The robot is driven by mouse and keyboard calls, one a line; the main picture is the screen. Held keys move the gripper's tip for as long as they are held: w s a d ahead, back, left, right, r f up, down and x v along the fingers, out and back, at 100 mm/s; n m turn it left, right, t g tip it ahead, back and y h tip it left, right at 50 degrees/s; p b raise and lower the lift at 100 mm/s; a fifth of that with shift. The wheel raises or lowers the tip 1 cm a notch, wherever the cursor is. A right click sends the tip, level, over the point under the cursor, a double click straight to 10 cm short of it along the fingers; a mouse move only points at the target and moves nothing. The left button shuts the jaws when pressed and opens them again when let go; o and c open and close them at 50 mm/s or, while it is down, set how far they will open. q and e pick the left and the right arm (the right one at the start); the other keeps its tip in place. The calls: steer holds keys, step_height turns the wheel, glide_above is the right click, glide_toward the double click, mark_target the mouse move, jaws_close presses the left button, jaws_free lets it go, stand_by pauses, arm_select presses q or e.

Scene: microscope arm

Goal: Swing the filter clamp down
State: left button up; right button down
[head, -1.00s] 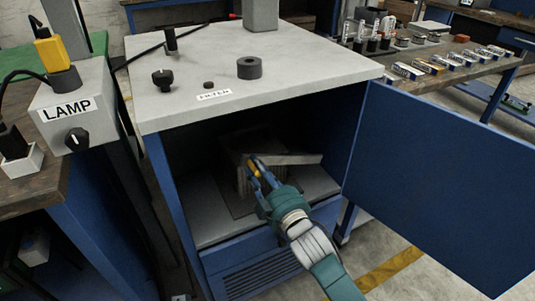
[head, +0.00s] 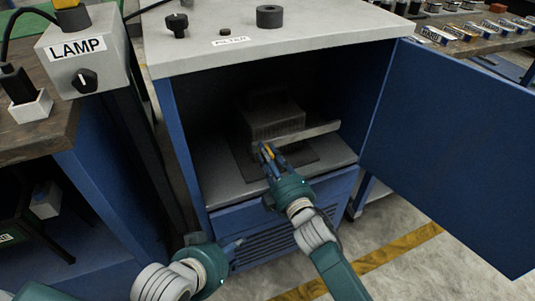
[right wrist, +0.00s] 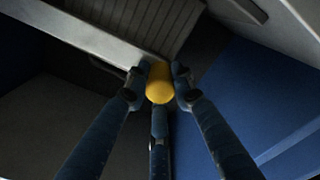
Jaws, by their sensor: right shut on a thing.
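The filter clamp is a flat grey bar (head: 310,132) across the front of the ribbed filter block (head: 272,118) inside the open cabinet. Its right end is higher than its left end, so it slopes down to the left. My right gripper (head: 268,152) is at the bar's lower left end, with its fingers shut on a yellow knob. In the right wrist view the yellow knob (right wrist: 159,83) sits between the fingers, at the end of the bar (right wrist: 90,38). The block is dim in shadow.
The cabinet's blue door (head: 455,150) stands open to the right. The white cabinet top (head: 330,30) overhangs the opening and carries a black ring (head: 270,16) and knobs. A lamp box (head: 85,55) stands at left.

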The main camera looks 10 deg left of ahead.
arm_select(q)
steer(key=shift+w+d+r, duration=0.1)
steer(key=shift+w+r, duration=0.05)
steer(key=shift+w, duration=0.1)
arm_select(e)
steer(key=shift+w+d+f, duration=0.1)
steer(key=shift+d+f, duration=0.1)
steer(key=shift+f, duration=0.3)
steer(key=c, duration=1.5)
jaws_free()
steer(key=shift+o, duration=0.2)
steer(key=v, duration=1.2)
